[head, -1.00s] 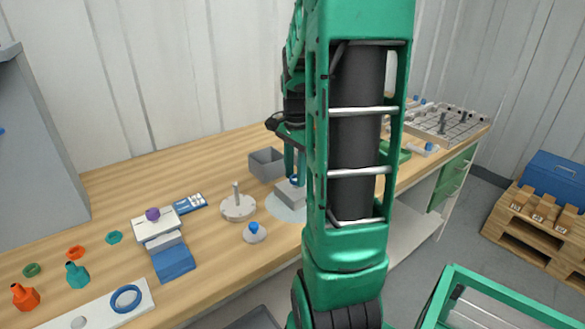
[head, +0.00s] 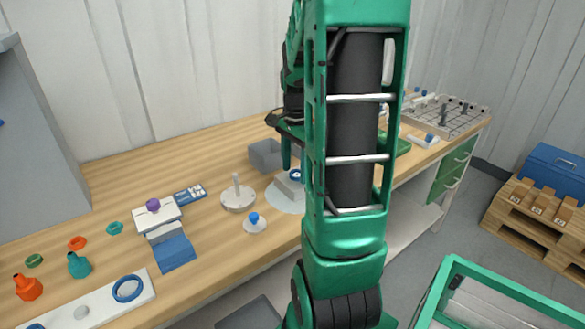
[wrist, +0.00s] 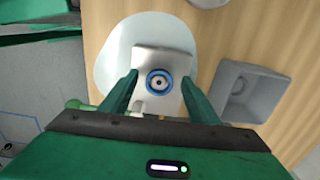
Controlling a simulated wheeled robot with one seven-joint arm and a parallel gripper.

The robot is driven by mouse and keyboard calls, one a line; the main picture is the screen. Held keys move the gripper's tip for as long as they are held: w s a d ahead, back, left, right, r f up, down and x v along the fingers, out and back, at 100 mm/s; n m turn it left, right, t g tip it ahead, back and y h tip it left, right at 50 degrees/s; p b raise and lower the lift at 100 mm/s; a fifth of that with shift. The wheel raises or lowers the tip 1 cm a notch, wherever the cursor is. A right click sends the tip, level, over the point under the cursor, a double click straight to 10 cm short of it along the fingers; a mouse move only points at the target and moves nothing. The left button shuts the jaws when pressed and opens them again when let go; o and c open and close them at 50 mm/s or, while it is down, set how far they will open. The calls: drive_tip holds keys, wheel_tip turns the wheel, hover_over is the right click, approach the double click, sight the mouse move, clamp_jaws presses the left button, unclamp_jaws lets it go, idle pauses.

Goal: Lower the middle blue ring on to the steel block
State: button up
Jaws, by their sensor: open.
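A small blue ring (wrist: 159,93) lies on the steel block (wrist: 165,58), around a dark round centre, near the block's front end in the wrist view. In the head view, the ring (head: 293,178) shows on top of the block (head: 287,188), partly hidden by my arm. My gripper (wrist: 159,72) is open, with one finger on each side of the ring and a gap to it on both sides. A larger blue ring (head: 117,291) lies on a white board at the front left.
A grey open bin (head: 265,155) stands behind the block. A pale disc with a post (head: 238,200) and a blue-knobbed disc (head: 255,226) stand to its left. The block rests on a pale round mat (wrist: 108,45). A gridded rack (head: 445,115) is at the far right.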

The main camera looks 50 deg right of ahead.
wheel_tip(320, 180, up, 11)
idle(0.6)
drive_tip(key=shift+f, duration=0.15)
idle(0.4)
